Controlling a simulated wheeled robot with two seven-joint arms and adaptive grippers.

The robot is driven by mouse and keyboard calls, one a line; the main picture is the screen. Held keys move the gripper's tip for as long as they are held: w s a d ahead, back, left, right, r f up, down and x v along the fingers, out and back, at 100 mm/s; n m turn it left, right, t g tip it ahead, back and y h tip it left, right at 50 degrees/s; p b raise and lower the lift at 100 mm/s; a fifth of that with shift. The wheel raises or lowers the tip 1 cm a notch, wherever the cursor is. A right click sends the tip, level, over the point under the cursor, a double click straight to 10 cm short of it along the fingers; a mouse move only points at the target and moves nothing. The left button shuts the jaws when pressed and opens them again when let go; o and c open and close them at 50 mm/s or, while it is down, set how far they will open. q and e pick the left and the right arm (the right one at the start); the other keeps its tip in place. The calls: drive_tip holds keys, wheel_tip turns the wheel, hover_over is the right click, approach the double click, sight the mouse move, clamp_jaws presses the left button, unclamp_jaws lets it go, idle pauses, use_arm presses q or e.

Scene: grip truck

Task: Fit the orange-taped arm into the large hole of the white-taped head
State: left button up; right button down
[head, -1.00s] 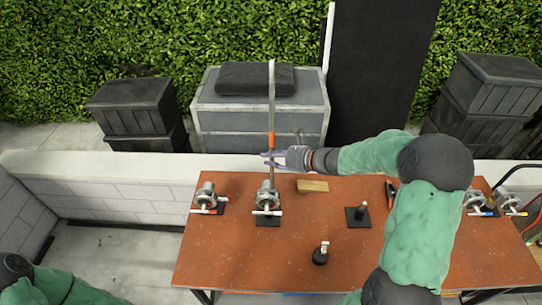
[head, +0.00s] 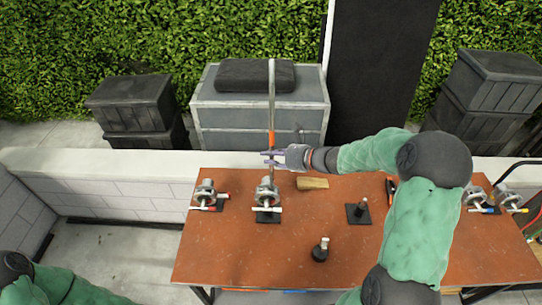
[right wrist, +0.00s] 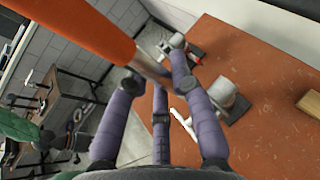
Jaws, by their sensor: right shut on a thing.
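The orange-taped arm (head: 271,95) is a long silver rod with an orange band, standing about upright. My right gripper (head: 269,157) is shut on it just below the orange band. In the right wrist view the fingers (right wrist: 160,85) close around the rod under the orange tape (right wrist: 85,30). The white-taped head (head: 267,192) is a grey metal clamp with a white-ended handle on a dark base, directly below the rod in the head view. It also shows in the right wrist view (right wrist: 228,95). Whether the rod's lower end touches the large hole is unclear. My left gripper is out of view.
A red-taped head (head: 205,192) stands left of the white-taped one. A wooden block (head: 312,183), black-based stands (head: 358,212) and (head: 320,250), and blue- and orange-marked heads (head: 475,200) are on the brown table (head: 250,260). A low wall (head: 120,160) runs behind.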

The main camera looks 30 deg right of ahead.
sight(272, 172)
drive_tip(key=shift+f+b, duration=1.95)
drive_tip(key=shift+f, duration=0.15)
idle(0.3)
drive_tip(key=shift+f+b, duration=1.4)
drive_tip(key=shift+f, duration=0.2)
drive_tip(key=shift+f+b, duration=0.3)
drive_tip(key=c, duration=1)
unclamp_jaws()
drive_tip(key=shift+f, duration=0.1)
drive_tip(key=shift+s, duration=0.1)
drive_tip(key=v, duration=1.2)
